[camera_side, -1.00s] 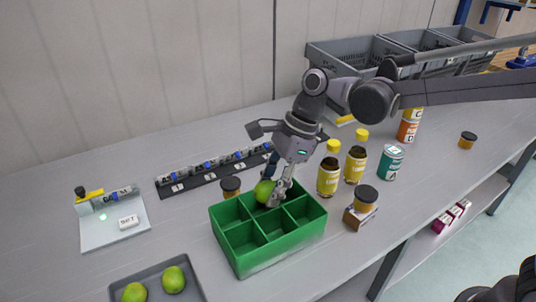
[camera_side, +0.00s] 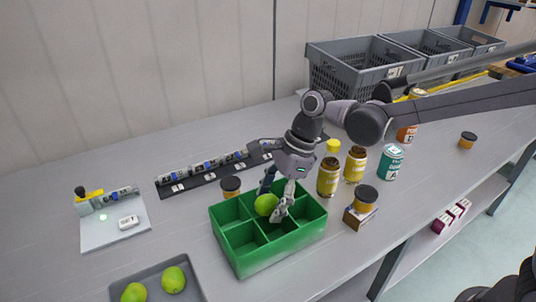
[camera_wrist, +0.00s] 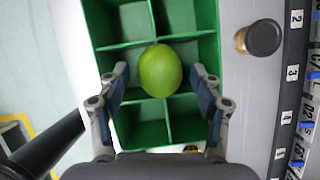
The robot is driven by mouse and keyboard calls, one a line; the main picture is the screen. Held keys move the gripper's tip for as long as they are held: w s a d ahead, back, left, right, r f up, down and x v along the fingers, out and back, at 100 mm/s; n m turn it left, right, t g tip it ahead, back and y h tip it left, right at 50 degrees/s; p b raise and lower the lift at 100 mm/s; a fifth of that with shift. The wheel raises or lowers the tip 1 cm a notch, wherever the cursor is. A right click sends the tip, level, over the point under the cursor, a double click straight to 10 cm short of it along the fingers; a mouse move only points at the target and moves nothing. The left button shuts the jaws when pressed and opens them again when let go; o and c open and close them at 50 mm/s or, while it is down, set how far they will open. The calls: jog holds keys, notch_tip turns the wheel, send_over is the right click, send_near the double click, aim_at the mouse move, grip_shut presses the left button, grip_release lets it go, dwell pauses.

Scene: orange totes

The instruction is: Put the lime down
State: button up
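A green lime (camera_side: 266,205) is at the middle of the green divided box (camera_side: 268,260), lower than the box's far rim. In the wrist view the lime (camera_wrist: 160,70) covers the middle divider, and I cannot tell whether it rests on the divider or in a compartment. My gripper (camera_side: 275,203) points down over the box. In the wrist view my gripper (camera_wrist: 160,82) is open, with a finger on each side of the lime and gaps between. The box's other visible compartments look empty.
A grey tray (camera_side: 150,278) at the front left holds two limes. Brown jars with yellow labels (camera_side: 328,178), a teal can (camera_side: 391,162) and a dark jar on a small box (camera_side: 361,215) stand right of the green box. A black rack (camera_side: 205,177) lies behind it.

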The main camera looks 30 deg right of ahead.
jog(key=w+v, duration=0.1)
jog(key=v, duration=1)
jog(key=s+d+f+n+t+h, duration=0.2)
jog(key=s+d+n, duration=0.4)
jog(key=d+n, duration=0.3)
jog(key=s+d+f+n+t+h, duration=0.2)
jog(key=s+d+f+n+t, duration=0.2)
jog(key=s+d+n, duration=0.3)
jog(key=shift+d+f+n+h, duration=0.35)
jog(key=shift+d+n, duration=0.6)
jog(key=shift+n, duration=1.05)
jog(key=shift+w, duration=0.1)
